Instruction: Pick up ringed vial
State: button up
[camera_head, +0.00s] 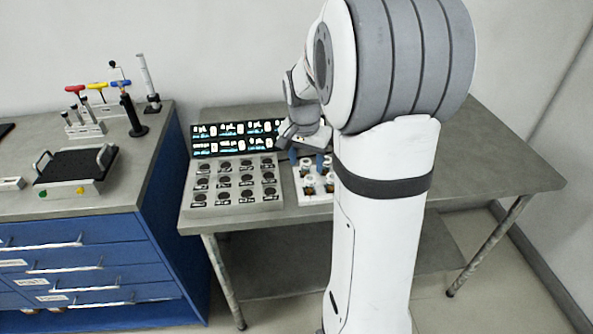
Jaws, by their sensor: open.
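A white rack (319,198) on the grey table holds several small vials with white caps and brown contents, such as the front-left vial (309,181). The vials are too small to tell which one is ringed. My gripper (306,158) is open just above the back of the rack, with its blue fingertips pointing down, one to each side of a back vial's cap. I cannot tell whether they touch it. My arm hides the right side of the rack.
The table's right side (500,165) is clear.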

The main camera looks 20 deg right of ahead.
aim_at(310, 178)
jog(key=shift+w+d+f, duration=0.15)
jog(key=shift+d+f, duration=0.05)
jog(key=shift+f, duration=0.2)
jog(key=f, duration=0.4)
jog(key=d+f+p, duration=0.1)
jog(key=f, duration=0.2)
jog(key=shift+f, duration=0.1)
jog(key=c, duration=1)
